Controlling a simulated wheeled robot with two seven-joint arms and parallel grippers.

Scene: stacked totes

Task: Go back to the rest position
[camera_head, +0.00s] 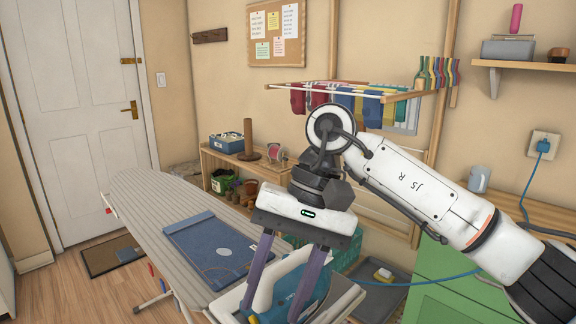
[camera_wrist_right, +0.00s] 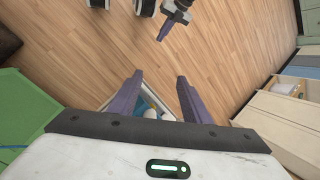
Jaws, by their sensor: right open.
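My right gripper (camera_head: 275,306) hangs in front of the near end of the ironing board, with its purple fingers apart and pointing down. In the right wrist view the same gripper (camera_wrist_right: 159,88) shows a clear gap between its fingers, with nothing held. A white and teal thing (camera_head: 310,284) is partly hidden behind the fingers; I cannot tell whether they touch it. A dark gripper with a purple finger, my left one (camera_wrist_right: 165,30), shows at the top of the right wrist view. It is too small to tell whether it is open. It is not in the head view.
The striped ironing board (camera_head: 160,205) carries a flat blue item (camera_head: 212,250). A green cabinet (camera_head: 450,285) stands at the right, below a wooden counter with a white mug (camera_head: 479,179). A dark tray (camera_head: 385,290) lies behind my gripper.

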